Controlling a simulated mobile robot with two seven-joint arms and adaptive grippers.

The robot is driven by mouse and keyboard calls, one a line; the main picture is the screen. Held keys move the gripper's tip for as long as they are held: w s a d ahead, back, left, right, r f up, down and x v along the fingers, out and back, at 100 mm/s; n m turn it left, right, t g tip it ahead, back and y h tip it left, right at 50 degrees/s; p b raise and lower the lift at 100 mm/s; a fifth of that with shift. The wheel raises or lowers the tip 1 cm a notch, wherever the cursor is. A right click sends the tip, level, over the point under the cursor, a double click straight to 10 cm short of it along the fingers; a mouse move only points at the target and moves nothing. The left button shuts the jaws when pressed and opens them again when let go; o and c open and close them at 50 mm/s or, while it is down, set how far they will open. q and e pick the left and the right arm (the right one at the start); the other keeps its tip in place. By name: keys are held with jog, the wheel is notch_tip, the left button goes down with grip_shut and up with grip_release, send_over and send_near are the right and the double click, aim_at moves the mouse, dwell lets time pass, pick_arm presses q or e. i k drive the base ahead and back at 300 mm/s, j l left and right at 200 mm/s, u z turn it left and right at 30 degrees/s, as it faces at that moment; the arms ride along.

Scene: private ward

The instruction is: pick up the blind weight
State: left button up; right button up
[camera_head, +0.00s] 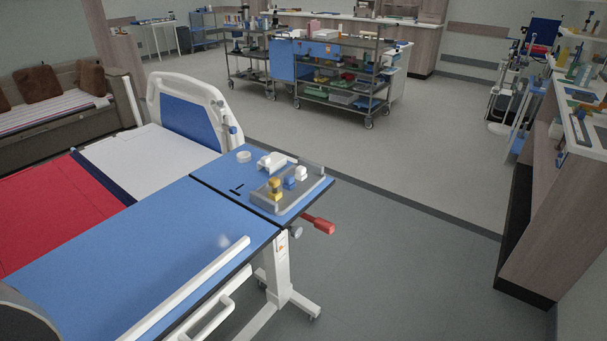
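I cannot tell which of these is the blind weight. Neither of my grippers shows.
The bed's white rail (190,288) runs along the near side. A red handle (318,224) sticks out under the table's right edge. Steel trolleys (345,85) stand at the back, and a counter (560,190) at the right. The grey floor between is clear.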

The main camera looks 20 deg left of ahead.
aim_at(274, 182)
jog(key=u, duration=0.85)
